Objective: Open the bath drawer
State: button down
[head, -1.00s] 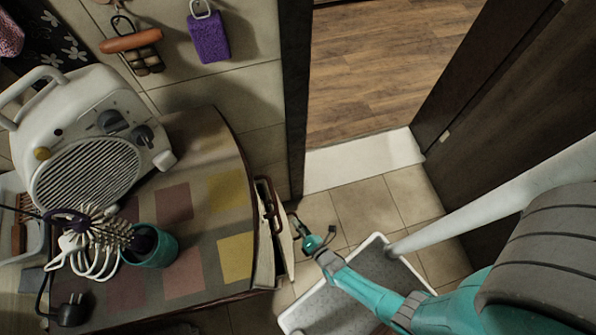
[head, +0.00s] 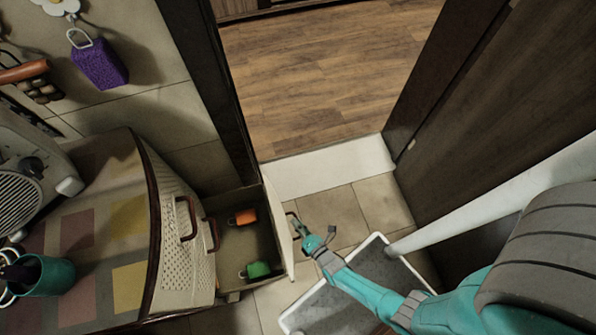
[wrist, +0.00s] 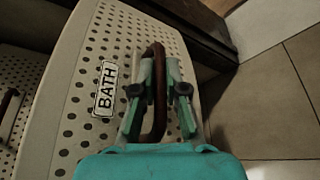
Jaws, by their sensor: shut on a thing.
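The bath drawer (head: 277,226) stands pulled well out from the cabinet in the head view, its inside showing. In the wrist view its perforated cream front (wrist: 90,75) carries a "BATH" label (wrist: 105,88). My gripper (head: 300,229) is at the outer side of that front. In the wrist view my gripper (wrist: 158,95) has its two fingers on either side of the brown handle (wrist: 155,120), shut on it. An orange item (head: 243,217) and a green item (head: 256,269) lie in the drawer.
The cabinet (head: 178,240) has other handles (head: 187,218) beside the open drawer. A teal cup (head: 38,275) and a white heater (head: 25,180) stand on top. A doorway with a white sill (head: 330,167) lies beyond. Tiled floor (head: 335,220) is free beside my gripper.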

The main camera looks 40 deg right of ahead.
jog(key=c, duration=1.2)
grip_release()
jog(key=v, duration=0.7)
jog(key=shift+s, duration=0.25)
jog(key=shift+r, duration=0.1)
